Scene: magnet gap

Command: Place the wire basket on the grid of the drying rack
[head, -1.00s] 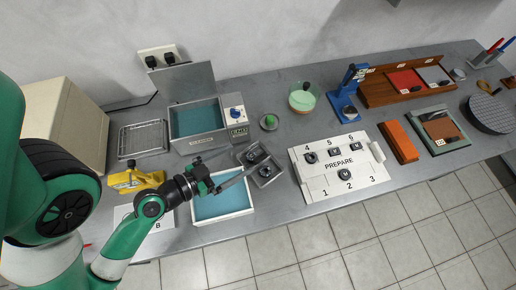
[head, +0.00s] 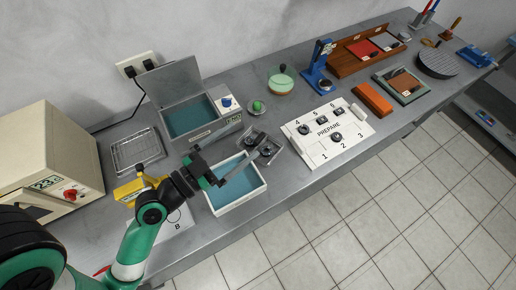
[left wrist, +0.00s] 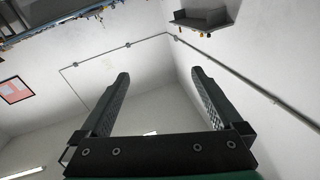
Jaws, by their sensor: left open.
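The wire basket appears to be the small grey open container (head: 263,147) holding dark round parts, on the bench behind the white-rimmed blue tray. The drying rack (head: 137,150) is a shallow metal tray with a wire grid, at the left between the oven and the blue bath; its grid looks empty. My left gripper (head: 238,172) is open and empty, above the white-rimmed tray and just left of the basket in the picture. In the left wrist view its two fingers (left wrist: 160,95) stand wide apart with only wall and ceiling beyond. My right gripper does not show.
A blue-lined bath (head: 190,120) with a raised lid stands between rack and basket. The white-rimmed blue tray (head: 240,200) lies beneath my gripper. A yellow block (head: 128,190) sits in front of the rack. The white numbered PREPARE board (head: 328,134) is right of the basket.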

